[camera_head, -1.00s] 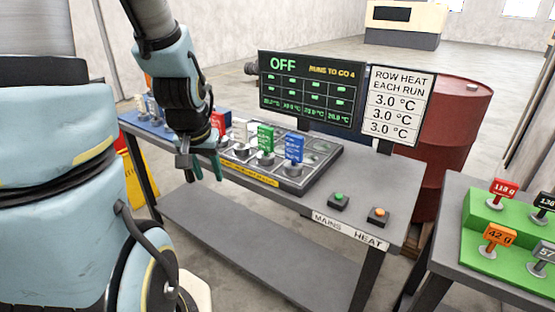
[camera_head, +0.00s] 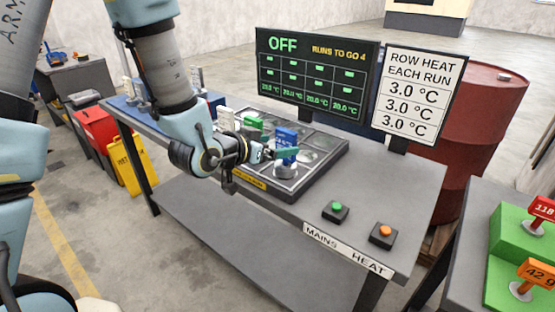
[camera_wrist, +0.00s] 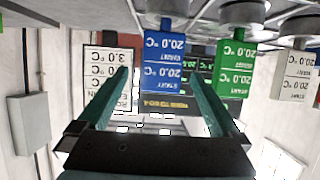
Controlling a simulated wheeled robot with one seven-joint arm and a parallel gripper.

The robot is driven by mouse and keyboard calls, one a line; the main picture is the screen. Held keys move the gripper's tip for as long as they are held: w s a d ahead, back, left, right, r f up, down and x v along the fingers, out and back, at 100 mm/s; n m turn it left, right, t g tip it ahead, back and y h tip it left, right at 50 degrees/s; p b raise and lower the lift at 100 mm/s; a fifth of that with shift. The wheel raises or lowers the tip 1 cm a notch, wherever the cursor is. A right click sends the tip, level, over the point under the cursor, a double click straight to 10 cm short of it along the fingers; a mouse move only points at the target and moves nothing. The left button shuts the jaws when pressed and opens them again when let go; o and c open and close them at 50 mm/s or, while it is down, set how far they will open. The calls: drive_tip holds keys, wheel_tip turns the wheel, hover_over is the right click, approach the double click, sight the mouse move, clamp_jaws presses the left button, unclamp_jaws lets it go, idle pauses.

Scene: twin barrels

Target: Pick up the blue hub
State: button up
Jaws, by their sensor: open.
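The blue hub (camera_head: 286,138) is a labelled block on a pale round base, upright on the right part of the dark tray (camera_head: 300,190) on the bench. In the wrist view, which is upside down, the blue hub (camera_wrist: 165,62) shows a 20.0 °C label. My gripper (camera_head: 284,154) is at the blue hub, with a green finger crossing in front of it. In the wrist view the gripper (camera_wrist: 161,70) is open, its fingers spread to either side of the blue hub. I cannot tell whether they touch it.
A green hub (camera_head: 253,128) and a white hub (camera_head: 226,118) stand left of the blue one. A screen (camera_head: 315,75) reading OFF and a heat sign (camera_head: 415,88) stand behind. Green (camera_head: 336,210) and orange (camera_head: 381,233) buttons sit on the bench's clear right part.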

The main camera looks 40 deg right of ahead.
sight(284, 142)
drive_tip(key=x, duration=0.3)
drive_tip(key=shift+p, duration=0.4)
drive_tip(key=shift+w+d+p, duration=0.2)
drive_tip(key=shift+d+p, duration=0.3)
drive_tip(key=p+x, duration=0.2)
drive_tip(key=x, duration=0.1)
drive_tip(key=shift+w+d, duration=0.15)
drive_tip(key=shift+w, duration=0.05)
drive_tip(key=shift+w+d+f, duration=0.1)
drive_tip(key=shift+d+f, duration=0.15)
drive_tip(key=shift+d, duration=0.15)
clamp_jaws()
drive_tip(key=shift+r, duration=0.1)
